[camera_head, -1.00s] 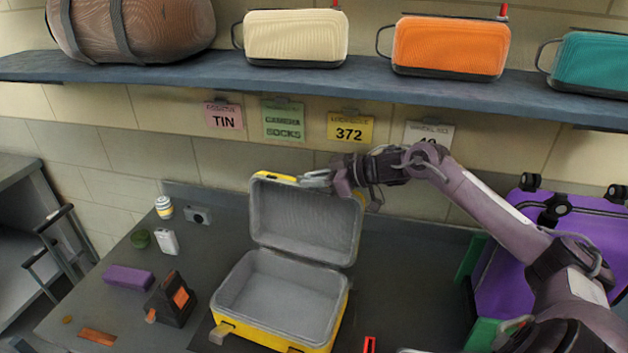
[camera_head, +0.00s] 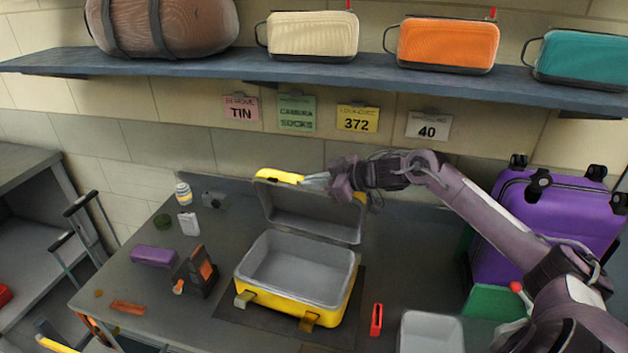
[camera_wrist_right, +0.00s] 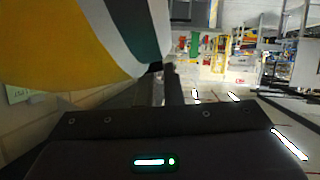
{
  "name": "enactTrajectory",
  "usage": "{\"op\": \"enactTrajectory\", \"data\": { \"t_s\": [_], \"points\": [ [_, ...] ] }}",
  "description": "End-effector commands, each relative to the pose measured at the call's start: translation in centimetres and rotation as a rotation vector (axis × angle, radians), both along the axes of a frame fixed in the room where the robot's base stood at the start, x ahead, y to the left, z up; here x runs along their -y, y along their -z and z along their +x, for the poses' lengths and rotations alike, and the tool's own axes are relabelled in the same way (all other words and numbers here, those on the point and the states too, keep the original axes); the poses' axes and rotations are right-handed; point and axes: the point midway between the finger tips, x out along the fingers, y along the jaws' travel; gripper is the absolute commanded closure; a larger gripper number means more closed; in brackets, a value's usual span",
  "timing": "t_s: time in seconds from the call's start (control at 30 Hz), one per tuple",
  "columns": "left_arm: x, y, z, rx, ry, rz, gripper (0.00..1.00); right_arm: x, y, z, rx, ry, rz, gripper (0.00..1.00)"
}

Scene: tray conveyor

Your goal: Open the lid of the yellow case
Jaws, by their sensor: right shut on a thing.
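The yellow case (camera_head: 262,297) stands on the dark table with its grey interior empty. Its lid (camera_head: 305,212) is raised and leans back towards the wall, showing its grey lining and a yellow edge at the top. My right gripper (camera_head: 318,181) is at the lid's top edge, shut on it. In the right wrist view the yellow lid (camera_wrist_right: 50,45) fills the upper left, close to the gripper, whose fingertips are hard to make out. My left gripper is out of view.
Small items, including a purple box (camera_head: 153,256) and a black-orange item (camera_head: 196,272), lie left of the case. A red item (camera_head: 376,320) and a white tray (camera_head: 431,332) are on its right. A purple suitcase (camera_head: 545,215) stands farther right. A shelf (camera_head: 300,72) runs above.

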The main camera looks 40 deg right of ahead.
Motion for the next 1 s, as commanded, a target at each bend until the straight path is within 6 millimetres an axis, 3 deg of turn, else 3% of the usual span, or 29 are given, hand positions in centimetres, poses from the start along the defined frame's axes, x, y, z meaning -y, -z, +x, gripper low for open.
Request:
{"op": "enactTrajectory", "data": {
  "t_s": [0.4, 0.43, 0.6, 1.0],
  "points": [
    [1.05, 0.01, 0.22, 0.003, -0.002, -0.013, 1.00, -0.23, 0.57, -0.18, -0.014, -0.005, 0.004, 1.00],
    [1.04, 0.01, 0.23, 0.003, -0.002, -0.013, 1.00, -0.23, 0.59, -0.19, -0.014, -0.005, 0.004, 0.89],
    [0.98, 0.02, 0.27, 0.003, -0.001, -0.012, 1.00, -0.18, 0.67, -0.19, -0.015, -0.004, 0.003, 0.70],
    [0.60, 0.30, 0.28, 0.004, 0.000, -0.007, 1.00, 0.20, 0.76, -0.66, -0.018, 0.000, 0.000, 0.70]
  ]
}}
